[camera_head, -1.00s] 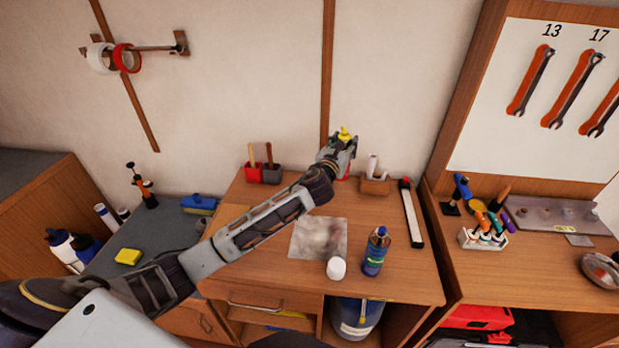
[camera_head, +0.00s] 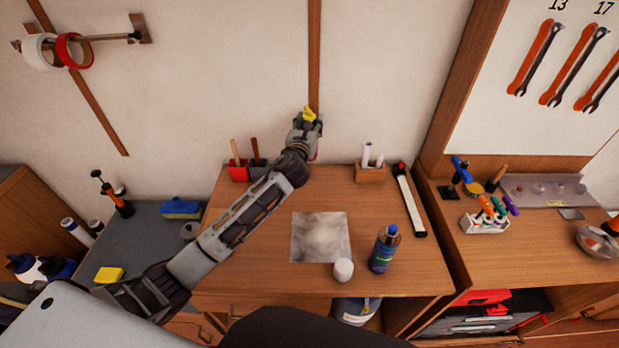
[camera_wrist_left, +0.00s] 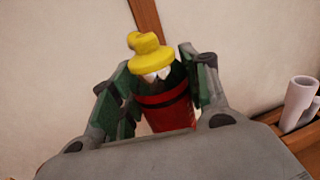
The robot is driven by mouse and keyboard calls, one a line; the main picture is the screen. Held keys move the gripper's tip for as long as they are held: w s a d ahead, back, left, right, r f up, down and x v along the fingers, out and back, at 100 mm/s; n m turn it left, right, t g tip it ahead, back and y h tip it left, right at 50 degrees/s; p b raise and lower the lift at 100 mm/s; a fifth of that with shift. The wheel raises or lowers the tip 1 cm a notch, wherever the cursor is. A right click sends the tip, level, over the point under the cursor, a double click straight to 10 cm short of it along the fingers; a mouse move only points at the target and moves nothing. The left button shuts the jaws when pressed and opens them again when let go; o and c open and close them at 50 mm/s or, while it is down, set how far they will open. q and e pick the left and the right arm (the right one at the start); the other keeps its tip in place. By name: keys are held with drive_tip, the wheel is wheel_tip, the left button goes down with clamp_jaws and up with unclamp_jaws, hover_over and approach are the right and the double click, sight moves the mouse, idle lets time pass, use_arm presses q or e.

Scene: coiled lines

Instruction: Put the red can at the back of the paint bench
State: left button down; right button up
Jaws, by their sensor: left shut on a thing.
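The red can (camera_wrist_left: 165,112) has a yellow top and a dark band. It stands about upright between the green-padded fingers of my left gripper (camera_wrist_left: 157,95) in the left wrist view. In the head view my left gripper (camera_head: 306,124) is at the back edge of the wooden paint bench (camera_head: 375,212), close to the wall. The yellow top (camera_head: 309,114) shows there, but most of the can is hidden by the gripper. I cannot tell whether its base touches the bench. My right gripper is not in view.
Red and grey holders with wooden handles (camera_head: 247,168) stand left of the gripper. A wooden holder with white rolls (camera_head: 369,172) stands right. A grey sheet (camera_head: 320,237), a white cup (camera_head: 343,270) and a blue-capped bottle (camera_head: 384,249) are nearer the front.

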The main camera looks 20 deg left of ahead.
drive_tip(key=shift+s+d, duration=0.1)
use_arm(q)
wheel_tip(320, 180, down, 5)
drive_tip(key=shift+f+b, duration=0.2)
drive_tip(key=shift+b, duration=0.25)
drive_tip(key=shift+f, duration=0.35)
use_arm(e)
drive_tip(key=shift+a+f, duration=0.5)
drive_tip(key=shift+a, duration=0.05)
